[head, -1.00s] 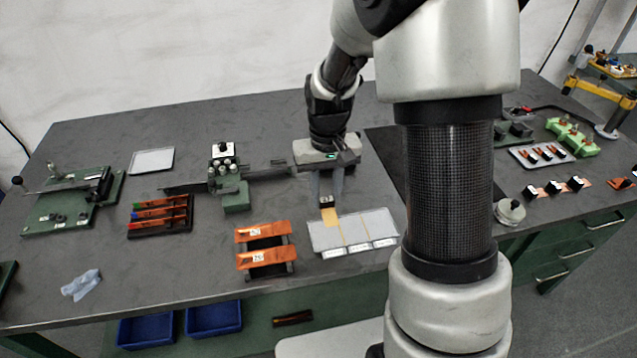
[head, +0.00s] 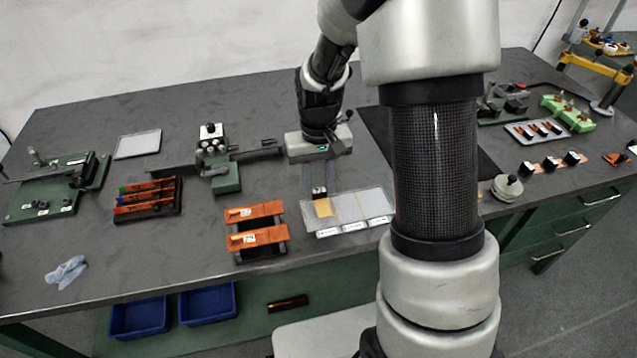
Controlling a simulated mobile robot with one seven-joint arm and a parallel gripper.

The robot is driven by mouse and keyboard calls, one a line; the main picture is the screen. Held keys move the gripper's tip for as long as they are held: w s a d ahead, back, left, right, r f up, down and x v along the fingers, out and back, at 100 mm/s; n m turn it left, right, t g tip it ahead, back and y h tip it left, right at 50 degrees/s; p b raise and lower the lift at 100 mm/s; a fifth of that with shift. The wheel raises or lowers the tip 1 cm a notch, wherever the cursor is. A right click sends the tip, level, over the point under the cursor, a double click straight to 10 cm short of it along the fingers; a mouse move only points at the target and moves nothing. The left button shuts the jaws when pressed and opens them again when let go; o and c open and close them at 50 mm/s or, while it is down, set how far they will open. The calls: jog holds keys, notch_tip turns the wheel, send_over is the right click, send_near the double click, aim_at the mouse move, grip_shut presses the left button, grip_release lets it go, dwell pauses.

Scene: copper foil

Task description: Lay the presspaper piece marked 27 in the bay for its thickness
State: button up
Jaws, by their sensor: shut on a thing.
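My gripper (head: 319,188) points down, shut on a small dark and white block with a tan presspaper piece (head: 323,208) under it. The tan piece is over the left bay of a pale grey tray (head: 379,203). I cannot tell whether it touches the tray floor. No mark 27 is readable on it. Thin yellow lines divide the tray into three bays. Each bay has a white label on the front edge, too small to read.
Left of the tray, a black stand (head: 284,247) holds two copper strips (head: 268,209) with white tags. Farther left are a rack of coloured-end strips (head: 150,196) and a green fixture (head: 225,178). A round metal weight (head: 507,188) stands to the right.

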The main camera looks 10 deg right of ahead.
jog(key=shift+f+b, duration=0.95)
jog(key=shift+f, duration=0.5)
dwell(1.3)
jog(key=o, duration=0.7)
jog(key=shift+o, duration=0.2)
jog(key=shift+r+p, duration=1.15)
jog(key=shift+r, duration=0.4)
jog(key=o, duration=0.6)
jog(key=shift+c, duration=0.2)
jog(key=shift+r, duration=0.1)
